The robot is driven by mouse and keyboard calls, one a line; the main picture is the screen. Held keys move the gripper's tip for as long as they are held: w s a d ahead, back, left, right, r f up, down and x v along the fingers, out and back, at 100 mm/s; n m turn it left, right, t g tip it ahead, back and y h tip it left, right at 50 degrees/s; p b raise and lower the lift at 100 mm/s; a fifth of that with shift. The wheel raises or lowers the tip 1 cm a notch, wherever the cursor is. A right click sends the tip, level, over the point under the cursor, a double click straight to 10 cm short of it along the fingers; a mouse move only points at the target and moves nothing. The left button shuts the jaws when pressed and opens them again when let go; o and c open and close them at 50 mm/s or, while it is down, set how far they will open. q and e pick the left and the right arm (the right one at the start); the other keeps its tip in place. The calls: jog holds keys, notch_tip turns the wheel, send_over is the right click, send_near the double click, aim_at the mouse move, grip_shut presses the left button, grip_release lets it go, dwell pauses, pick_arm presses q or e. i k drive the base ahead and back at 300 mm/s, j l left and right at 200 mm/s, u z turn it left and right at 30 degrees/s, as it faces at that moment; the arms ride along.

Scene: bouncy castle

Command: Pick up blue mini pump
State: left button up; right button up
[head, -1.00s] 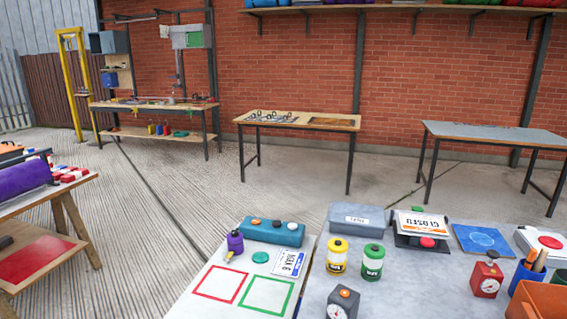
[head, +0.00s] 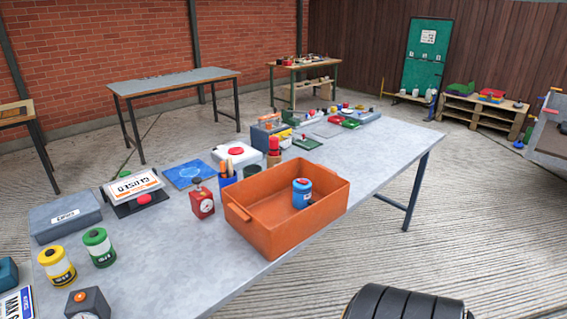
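A small blue cylinder with a pale band and a dark part at its foot (head: 302,193) stands inside the orange crate (head: 262,238) on the grey table; it may be the blue mini pump, but its details are too small to be sure. The crate's near wall does not hide its upper part. Neither of my grippers is in view.
The table's right end is mostly clear.

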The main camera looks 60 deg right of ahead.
aim_at(301, 194)
jog(key=z, duration=2)
jog(key=j+u, duration=0.4)
jog(key=i+j+u, duration=0.1)
jog(key=j+u, duration=0.25)
